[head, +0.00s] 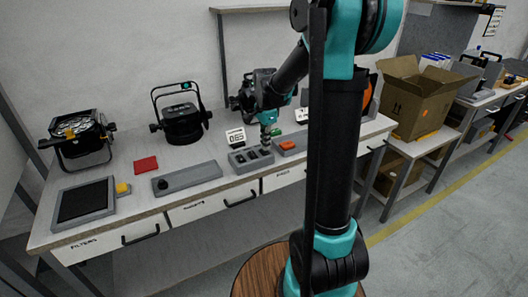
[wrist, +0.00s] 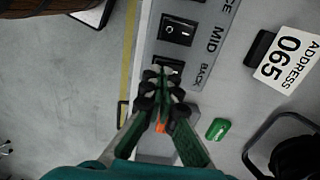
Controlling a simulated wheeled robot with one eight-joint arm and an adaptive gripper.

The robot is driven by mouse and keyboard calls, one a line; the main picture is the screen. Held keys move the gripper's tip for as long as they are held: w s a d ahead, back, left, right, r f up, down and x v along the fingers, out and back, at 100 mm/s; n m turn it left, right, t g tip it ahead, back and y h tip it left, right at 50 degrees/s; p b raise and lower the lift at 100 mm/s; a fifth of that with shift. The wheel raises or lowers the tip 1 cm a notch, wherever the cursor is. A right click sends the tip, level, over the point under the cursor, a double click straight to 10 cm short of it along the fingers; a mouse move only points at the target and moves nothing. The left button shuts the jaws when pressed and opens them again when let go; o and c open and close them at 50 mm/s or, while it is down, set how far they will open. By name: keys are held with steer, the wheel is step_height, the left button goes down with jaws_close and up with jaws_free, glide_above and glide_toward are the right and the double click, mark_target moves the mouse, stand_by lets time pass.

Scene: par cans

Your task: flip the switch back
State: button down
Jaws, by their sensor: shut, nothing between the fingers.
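The grey switch panel (head: 238,166) lies on the workbench in the head view, with several dark rocker switches in a row. In the wrist view the panel (wrist: 152,42) carries the labels MID and BACK. The MID rocker (wrist: 178,29) is in clear view. The rocker beside the BACK label (wrist: 171,66) is partly hidden behind my fingertips. My gripper (wrist: 163,76) is shut and empty, its tips at or just over the BACK rocker. I cannot tell whether they touch it. In the head view my gripper (head: 268,138) points down at the panel's right end.
A grey block with an orange top (head: 289,145) lies right of the panel. A green piece (wrist: 217,128) and a white ADDRESS 065 card (wrist: 287,58) are close by. Par cans (head: 181,122) stand behind. A cardboard box (head: 420,100) is at the right.

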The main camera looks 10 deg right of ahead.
steer(key=shift+f, duration=0.55)
stand_by(0.4)
steer(key=shift+r, duration=3.55)
steer(key=s+d+f+n+t, duration=0.2)
steer(key=s+f+n, duration=0.4)
steer(key=s, duration=0.5)
steer(key=s+d+f+n+t, duration=0.2)
steer(key=s+f+n, duration=0.4)
steer(key=s, duration=0.5)
steer(key=shift+f+n, duration=0.3)
steer(key=shift+n, duration=0.9)
